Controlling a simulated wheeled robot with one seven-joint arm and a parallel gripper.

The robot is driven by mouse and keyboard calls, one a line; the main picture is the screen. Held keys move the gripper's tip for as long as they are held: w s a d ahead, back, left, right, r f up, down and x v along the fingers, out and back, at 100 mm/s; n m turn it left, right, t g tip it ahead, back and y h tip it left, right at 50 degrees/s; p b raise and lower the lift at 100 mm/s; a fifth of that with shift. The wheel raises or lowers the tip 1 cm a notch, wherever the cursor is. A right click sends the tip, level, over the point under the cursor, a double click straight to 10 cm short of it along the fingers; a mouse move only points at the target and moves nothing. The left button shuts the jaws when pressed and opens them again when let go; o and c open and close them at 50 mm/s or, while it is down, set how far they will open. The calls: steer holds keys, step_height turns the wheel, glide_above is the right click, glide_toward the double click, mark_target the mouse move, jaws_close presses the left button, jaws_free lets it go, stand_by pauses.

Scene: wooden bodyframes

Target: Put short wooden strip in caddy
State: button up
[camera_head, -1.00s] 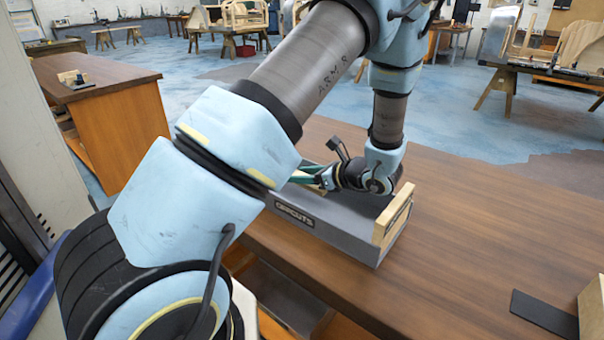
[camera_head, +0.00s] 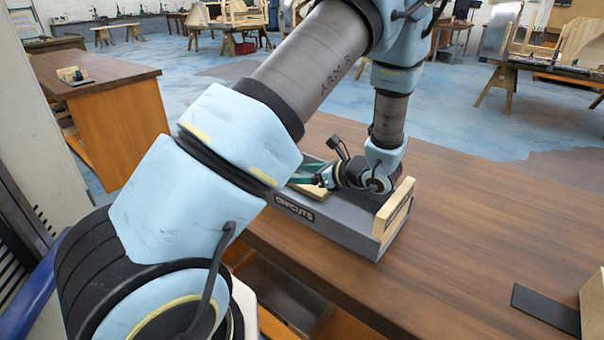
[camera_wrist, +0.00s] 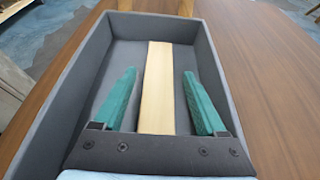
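The short wooden strip (camera_wrist: 157,85) is pale and flat. In the wrist view it lies lengthwise inside the grey caddy (camera_wrist: 212,62), between my gripper's green fingers. My gripper (camera_wrist: 158,88) is open, with a gap on each side of the strip. In the head view the caddy (camera_head: 335,222) stands on the brown bench with a dark label on its long side. My gripper (camera_head: 308,179) is low inside it, and part of the strip (camera_head: 312,191) shows by the fingers. The strip's near end is hidden by my gripper's palm in the wrist view.
The caddy has a pale wooden end piece (camera_head: 396,210) at its right. A flat black piece (camera_head: 546,311) and a wooden block (camera_head: 594,305) lie at the bench's lower right. The bench between is clear. Another bench (camera_head: 100,115) stands at the left.

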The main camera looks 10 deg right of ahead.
steer(key=shift+o, duration=0.4)
steer(key=shift+r+p, duration=0.4)
steer(key=shift+r, duration=0.1)
steer(key=b+v, duration=0.2)
steer(key=v, duration=1)
steer(key=a+n+g, duration=0.1)
steer(key=a, duration=0.1)
steer(key=a+n+g, duration=0.2)
steer(key=a, duration=0.1)
steer(key=a+n+g, duration=0.1)
steer(key=a, duration=0.2)
steer(key=shift+s+a+n+g, duration=0.1)
steer(key=shift+a+n+g, duration=0.05)
steer(key=shift+n+g, duration=0.2)
steer(key=s+a+n+g, duration=0.1)
steer(key=a, duration=0.1)
steer(key=a+n+g+h, duration=0.1)
steer(key=a+n, duration=0.1)
steer(key=s+a+n+g, duration=0.1)
steer(key=a+n+g, duration=0.1)
steer(key=shift+s+a+f+h, duration=0.2)
steer(key=shift+s+a+h, duration=0.1)
steer(key=shift+h, duration=0.1)
steer(key=s+a+r+n+h, duration=0.3)
steer(key=a+n+h, duration=0.4)
steer(key=n, duration=0.9)
steer(key=shift+a+n+h, duration=0.3)
steer(key=shift+a+n, duration=0.05)
steer(key=shift+a, duration=0.65)
